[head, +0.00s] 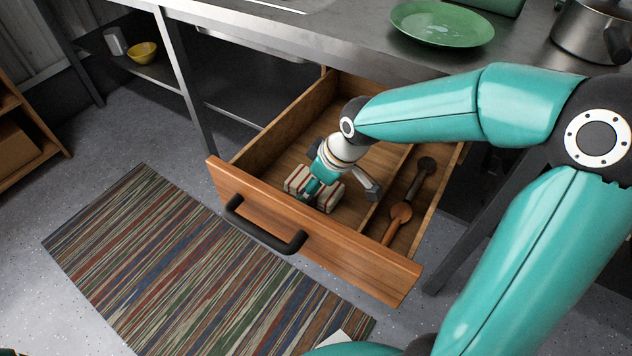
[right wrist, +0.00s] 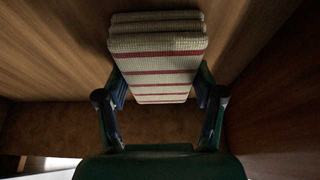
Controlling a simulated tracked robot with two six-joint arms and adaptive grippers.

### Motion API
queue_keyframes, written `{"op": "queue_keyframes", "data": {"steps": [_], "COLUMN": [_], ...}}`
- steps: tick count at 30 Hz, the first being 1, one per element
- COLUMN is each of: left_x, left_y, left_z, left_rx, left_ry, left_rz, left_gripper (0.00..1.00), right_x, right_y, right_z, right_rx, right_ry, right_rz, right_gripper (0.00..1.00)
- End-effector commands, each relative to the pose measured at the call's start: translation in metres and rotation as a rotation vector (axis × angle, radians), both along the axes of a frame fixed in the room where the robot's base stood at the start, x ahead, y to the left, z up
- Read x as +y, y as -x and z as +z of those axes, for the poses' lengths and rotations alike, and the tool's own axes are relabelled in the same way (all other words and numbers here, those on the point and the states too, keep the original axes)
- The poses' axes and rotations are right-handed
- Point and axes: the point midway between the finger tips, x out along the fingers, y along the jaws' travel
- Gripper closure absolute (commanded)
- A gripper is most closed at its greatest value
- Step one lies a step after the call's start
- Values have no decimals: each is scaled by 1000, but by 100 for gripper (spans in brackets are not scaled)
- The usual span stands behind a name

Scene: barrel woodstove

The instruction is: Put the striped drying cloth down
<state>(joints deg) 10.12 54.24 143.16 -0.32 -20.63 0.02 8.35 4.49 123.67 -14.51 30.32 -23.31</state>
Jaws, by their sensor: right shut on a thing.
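The striped drying cloth (head: 297,180) is a folded cream bundle with red stripes, inside the left compartment of the open wooden drawer (head: 310,232). My right gripper (head: 317,187) reaches down into that compartment and is shut on the cloth. In the right wrist view the cloth (right wrist: 157,62) sits between the two fingers of the gripper (right wrist: 160,90), one on each side. The cloth is low in the drawer, near the front panel; I cannot tell whether it touches the drawer floor. My arm hides part of the compartment. My left gripper is not in view.
A divider splits the drawer; wooden utensils (head: 401,213) lie in the narrow right compartment. The drawer's dark handle (head: 262,228) juts out over the striped rug (head: 170,260). On the metal counter above are a green plate (head: 442,22) and a pot (head: 590,30).

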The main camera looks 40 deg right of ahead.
Motion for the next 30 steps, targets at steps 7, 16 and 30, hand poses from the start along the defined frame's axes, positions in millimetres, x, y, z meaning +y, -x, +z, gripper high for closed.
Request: {"op": "queue_keyframes", "data": {"steps": [7,16,30], "left_x": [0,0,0], "left_y": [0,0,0], "left_z": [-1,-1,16], "left_rx": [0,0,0], "left_ry": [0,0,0], "left_rz": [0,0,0], "left_gripper": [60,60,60], "right_x": [0,0,-7], "right_y": [0,0,15], "right_z": [-1,-1,47], "right_rx": [0,0,-6], "right_ry": [0,0,1], "right_rz": [0,0,-1], "right_gripper": [16,7,7]}}
